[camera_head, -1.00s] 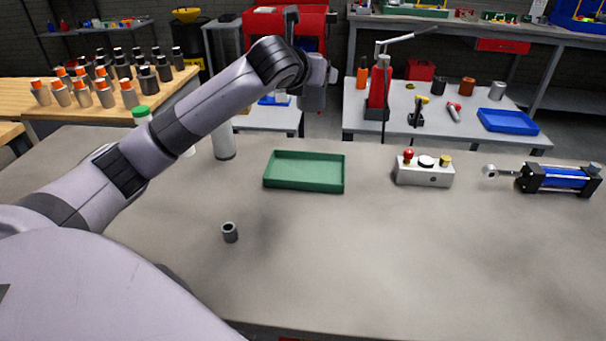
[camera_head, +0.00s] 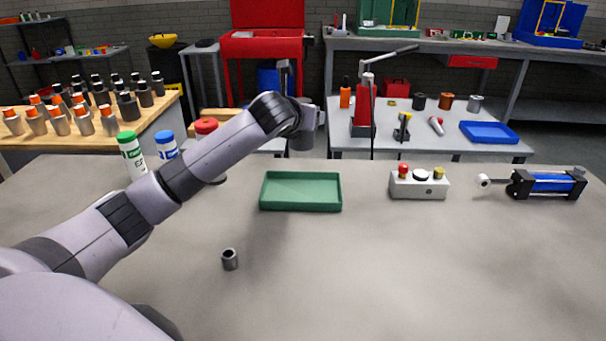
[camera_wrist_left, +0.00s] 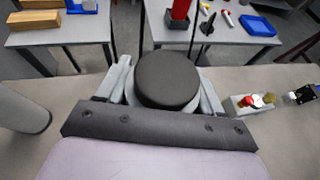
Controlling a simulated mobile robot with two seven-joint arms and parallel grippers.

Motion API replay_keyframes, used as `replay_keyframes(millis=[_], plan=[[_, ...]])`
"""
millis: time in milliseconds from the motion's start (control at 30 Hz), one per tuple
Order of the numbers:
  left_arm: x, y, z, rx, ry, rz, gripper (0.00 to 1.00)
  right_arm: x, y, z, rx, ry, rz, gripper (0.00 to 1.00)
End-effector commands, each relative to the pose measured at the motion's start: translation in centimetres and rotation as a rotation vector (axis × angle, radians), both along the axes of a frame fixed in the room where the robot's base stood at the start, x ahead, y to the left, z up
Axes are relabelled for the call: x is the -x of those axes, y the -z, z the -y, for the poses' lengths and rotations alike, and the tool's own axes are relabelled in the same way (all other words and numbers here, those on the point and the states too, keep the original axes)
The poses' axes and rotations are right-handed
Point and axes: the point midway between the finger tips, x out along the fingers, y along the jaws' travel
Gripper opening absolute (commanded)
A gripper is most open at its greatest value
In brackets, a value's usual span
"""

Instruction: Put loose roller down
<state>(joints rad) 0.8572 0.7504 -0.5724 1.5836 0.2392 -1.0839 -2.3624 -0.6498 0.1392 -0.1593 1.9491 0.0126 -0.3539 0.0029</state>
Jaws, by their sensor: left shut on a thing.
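In the left wrist view my left gripper (camera_wrist_left: 168,98) is shut on a round, dark-topped cylinder, which I take to be the loose roller (camera_wrist_left: 167,78). Its grey side shows between the two pale fingers. The roller's lower end is hidden. In the head view my left arm reaches in from the left, and its end is above and behind the green tray (camera_head: 301,207). The fingers are not clear in that view. The tray looks empty and lies flat on the grey workbench (camera_head: 400,275). My right gripper is in neither view.
A small grey sleeve (camera_head: 230,260) stands in front of the tray. A button box (camera_head: 419,186) and a blue cylinder actuator (camera_head: 553,184) lie to the right. Bottles with green (camera_head: 131,155) and blue (camera_head: 166,145) caps stand at the left. The front right bench is clear.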

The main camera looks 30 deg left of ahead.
Motion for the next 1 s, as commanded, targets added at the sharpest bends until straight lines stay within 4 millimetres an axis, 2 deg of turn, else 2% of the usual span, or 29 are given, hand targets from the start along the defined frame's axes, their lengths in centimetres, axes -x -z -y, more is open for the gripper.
replay_keyframes(millis=[100, 300, 400, 633, 833, 1000], plan=[[0.0, 3.2, 0.0, 0.002, 0.000, 0.003, 0.14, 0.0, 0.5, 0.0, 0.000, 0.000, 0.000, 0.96], [0.0, 7.4, 0.0, 0.003, 0.000, 0.005, 0.14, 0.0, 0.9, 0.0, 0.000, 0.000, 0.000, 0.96], [0.0, 8.6, 0.0, 0.001, 0.000, 0.007, 0.14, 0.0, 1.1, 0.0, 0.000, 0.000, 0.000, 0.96], [-0.1, 10.0, 0.0, 0.001, 0.000, 0.008, 0.14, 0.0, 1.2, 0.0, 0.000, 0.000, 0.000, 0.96], [0.0, 12.9, 0.1, 0.002, 0.001, 0.005, 0.14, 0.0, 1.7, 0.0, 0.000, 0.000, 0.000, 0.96], [-0.1, 13.5, 0.0, 0.001, 0.001, 0.010, 0.14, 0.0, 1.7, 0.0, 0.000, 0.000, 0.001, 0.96]])
